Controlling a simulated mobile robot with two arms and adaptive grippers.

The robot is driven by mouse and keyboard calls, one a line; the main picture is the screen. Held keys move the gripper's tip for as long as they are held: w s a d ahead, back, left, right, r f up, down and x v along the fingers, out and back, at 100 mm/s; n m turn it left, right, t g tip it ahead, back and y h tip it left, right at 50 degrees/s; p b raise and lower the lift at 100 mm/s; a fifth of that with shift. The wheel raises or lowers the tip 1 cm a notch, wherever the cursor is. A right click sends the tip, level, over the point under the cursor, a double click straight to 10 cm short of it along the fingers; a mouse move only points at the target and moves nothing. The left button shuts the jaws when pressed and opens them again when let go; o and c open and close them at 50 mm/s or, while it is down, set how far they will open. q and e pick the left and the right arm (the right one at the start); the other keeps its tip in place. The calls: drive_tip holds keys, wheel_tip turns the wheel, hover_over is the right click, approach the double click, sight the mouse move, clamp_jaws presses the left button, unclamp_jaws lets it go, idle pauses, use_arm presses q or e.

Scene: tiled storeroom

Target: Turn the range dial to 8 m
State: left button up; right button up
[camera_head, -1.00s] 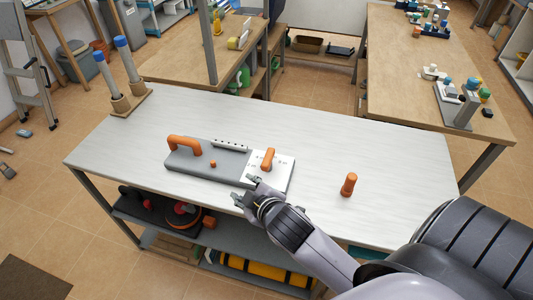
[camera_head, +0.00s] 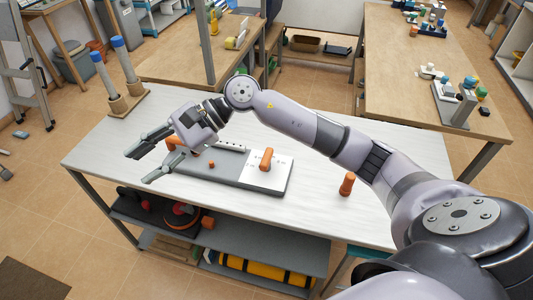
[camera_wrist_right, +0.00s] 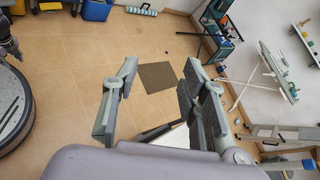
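The grey device (camera_head: 232,174) lies on the white-topped bench. Its white plate at the right carries an orange dial (camera_head: 266,158), standing with its bar tilted slightly. The marks around the dial are too small to read. An orange handle (camera_head: 173,145) at the device's left end is partly hidden by my right gripper. My right gripper (camera_head: 138,167) is open and empty above and left of the device, well away from the dial. My left gripper is not in view.
A loose orange cylinder (camera_head: 347,184) stands on the bench (camera_head: 315,180) right of the device. Two blue-topped posts (camera_head: 117,90) stand on a wooden base at its back left. The lower shelf (camera_head: 262,248) holds several items.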

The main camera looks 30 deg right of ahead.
drive_tip(key=w+d+f+n+h, duration=0.25)
drive_tip(key=d+h, duration=0.35)
drive_tip(key=d, duration=0.4)
drive_tip(key=r+n+g+h, duration=0.1)
drive_tip(key=r+n+h, duration=0.1)
drive_tip(key=h, duration=0.6)
hover_over(266, 156)
wheel_tip(266, 156, down, 17)
drive_tip(key=shift+d+f+p, duration=0.15)
drive_tip(key=shift+f+p, duration=0.05)
drive_tip(key=shift+p, duration=0.95)
clamp_jaws()
